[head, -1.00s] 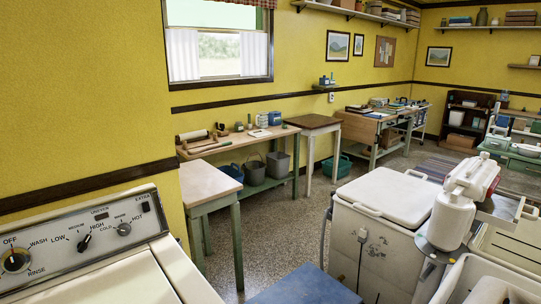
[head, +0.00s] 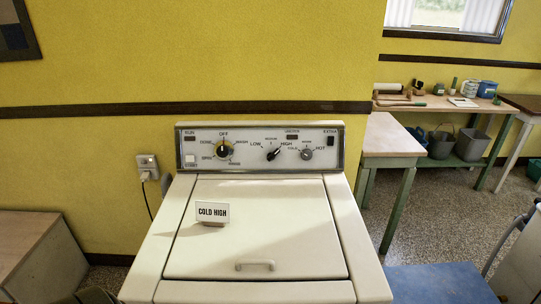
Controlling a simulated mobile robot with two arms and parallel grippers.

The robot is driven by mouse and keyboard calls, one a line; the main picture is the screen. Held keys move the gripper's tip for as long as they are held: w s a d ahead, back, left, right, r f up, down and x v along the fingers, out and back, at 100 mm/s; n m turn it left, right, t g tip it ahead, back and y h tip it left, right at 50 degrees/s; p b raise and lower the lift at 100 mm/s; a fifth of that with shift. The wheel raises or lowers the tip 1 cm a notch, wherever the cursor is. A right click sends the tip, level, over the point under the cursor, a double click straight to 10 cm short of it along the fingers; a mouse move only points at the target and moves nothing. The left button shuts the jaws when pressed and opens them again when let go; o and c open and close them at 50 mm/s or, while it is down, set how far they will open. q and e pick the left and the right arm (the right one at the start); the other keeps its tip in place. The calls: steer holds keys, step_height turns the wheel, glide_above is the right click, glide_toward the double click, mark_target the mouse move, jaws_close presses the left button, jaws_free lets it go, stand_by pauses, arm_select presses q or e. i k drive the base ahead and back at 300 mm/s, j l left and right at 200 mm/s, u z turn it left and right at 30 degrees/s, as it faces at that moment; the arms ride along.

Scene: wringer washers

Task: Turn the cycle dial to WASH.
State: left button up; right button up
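The washer (head: 255,225) stands ahead with its cream lid closed. A level knob (head: 273,154) sits mid-panel between LOW and HIGH, and a temperature knob (head: 306,154) sits near COLD and HOT. Neither of my grippers is in view.
A card reading COLD HIGH (head: 212,212) stands on the lid. A wall outlet (head: 147,167) with a plug is left of the washer. A wooden box (head: 40,255) stands at far left. A small table (head: 390,142) is close at right, with a blue surface (head: 440,284) below.

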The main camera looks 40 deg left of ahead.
mark_target(224, 150)
steer(key=u, duration=1.6)
steer(key=i+j+z, duration=0.15)
steer(key=j, duration=0.2)
steer(key=i+j+z, duration=0.1)
steer(key=j, duration=0.25)
steer(key=i+j+z, duration=0.1)
steer(key=z, duration=0.95)
steer(key=j, duration=0.1)
